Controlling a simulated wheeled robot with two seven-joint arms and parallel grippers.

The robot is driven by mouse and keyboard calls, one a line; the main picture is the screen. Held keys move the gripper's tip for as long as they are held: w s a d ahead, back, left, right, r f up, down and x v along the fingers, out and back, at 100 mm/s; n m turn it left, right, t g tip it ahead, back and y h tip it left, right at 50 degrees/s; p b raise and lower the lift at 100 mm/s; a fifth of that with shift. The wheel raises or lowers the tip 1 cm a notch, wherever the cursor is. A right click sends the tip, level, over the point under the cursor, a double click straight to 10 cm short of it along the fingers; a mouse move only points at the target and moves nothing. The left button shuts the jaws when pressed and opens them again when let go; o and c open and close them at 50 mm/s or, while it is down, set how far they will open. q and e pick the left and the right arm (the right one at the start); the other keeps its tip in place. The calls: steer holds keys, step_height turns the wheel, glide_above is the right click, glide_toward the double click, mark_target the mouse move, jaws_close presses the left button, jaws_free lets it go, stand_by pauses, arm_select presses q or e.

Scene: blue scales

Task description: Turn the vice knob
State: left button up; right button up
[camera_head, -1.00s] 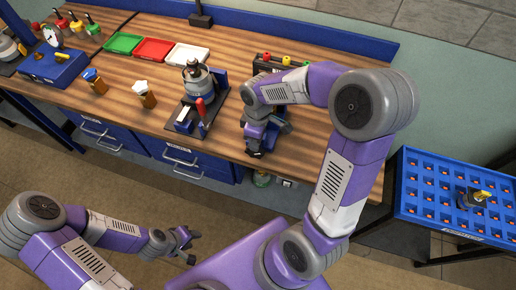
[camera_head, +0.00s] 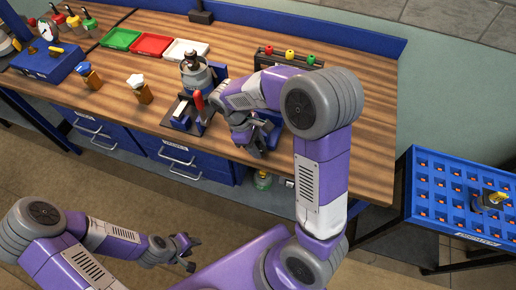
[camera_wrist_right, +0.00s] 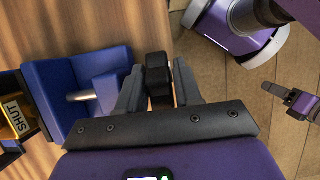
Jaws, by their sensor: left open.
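The vice is blue; in the head view part of its blue body (camera_head: 270,122) shows on the front of the wooden bench, mostly hidden behind my right arm. In the right wrist view the blue vice (camera_wrist_right: 55,75) is at left, with a metal shaft (camera_wrist_right: 82,96) between its blue parts. A black knob (camera_wrist_right: 158,70) stands between the fingers of my right gripper (camera_wrist_right: 160,92), which press close on both sides of it. My right gripper also shows at the bench's front edge in the head view (camera_head: 250,146). My left gripper (camera_head: 190,250) is open and empty, low over the floor.
Left of the vice stands a device with a red-handled lever (camera_head: 198,100). Green, red (camera_head: 152,45) and white trays lie behind. A box with coloured knobs (camera_head: 290,60) is behind my right arm. A blue rack (camera_head: 430,205) stands at right.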

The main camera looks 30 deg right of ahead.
steer(key=shift+s+d+f, duration=0.1)
steer(key=shift+f, duration=0.25)
jaws_close()
steer(key=shift+t+y, duration=0.8)
steer(key=shift+t, duration=0.1)
jaws_free()
